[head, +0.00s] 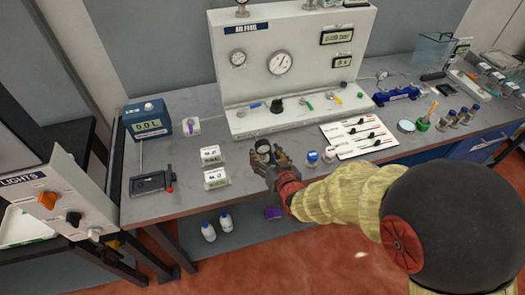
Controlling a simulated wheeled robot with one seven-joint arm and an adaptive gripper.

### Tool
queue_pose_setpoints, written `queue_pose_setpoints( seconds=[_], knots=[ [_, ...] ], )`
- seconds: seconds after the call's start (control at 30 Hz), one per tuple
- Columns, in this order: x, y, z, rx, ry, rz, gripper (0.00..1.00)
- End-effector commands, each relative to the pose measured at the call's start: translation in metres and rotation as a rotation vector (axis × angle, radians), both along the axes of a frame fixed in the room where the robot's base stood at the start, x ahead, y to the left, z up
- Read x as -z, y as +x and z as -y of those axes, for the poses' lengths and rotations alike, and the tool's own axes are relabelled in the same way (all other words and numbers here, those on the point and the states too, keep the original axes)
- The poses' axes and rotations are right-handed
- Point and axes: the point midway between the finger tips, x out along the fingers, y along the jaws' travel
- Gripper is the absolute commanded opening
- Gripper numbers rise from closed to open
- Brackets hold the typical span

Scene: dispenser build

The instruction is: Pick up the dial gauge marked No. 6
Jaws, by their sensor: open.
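A small round dial gauge with a pale face (263,147) is at the tip of my gripper, over the front middle of the bench. Its number is too small to read, so I cannot tell if it is No. 6. My gripper (267,163) is open, with its fingers close to this gauge. The fingers partly hide it, and I cannot tell if they touch it.
Two small display units (213,167) stand left of my gripper. A black device (151,183) lies farther left.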

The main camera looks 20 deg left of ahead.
Motion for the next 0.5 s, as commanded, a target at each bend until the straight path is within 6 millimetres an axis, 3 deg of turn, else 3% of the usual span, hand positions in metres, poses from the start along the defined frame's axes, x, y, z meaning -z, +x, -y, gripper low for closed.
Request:
queue_pose_setpoints(
  seconds=[0.37,0.5],
  knots=[
    [0.014,0.028,-0.017,-0.003,0.005,0.006,0.64],
    [0.021,0.047,-0.023,-0.002,0.003,0.005,0.64]
  ],
)
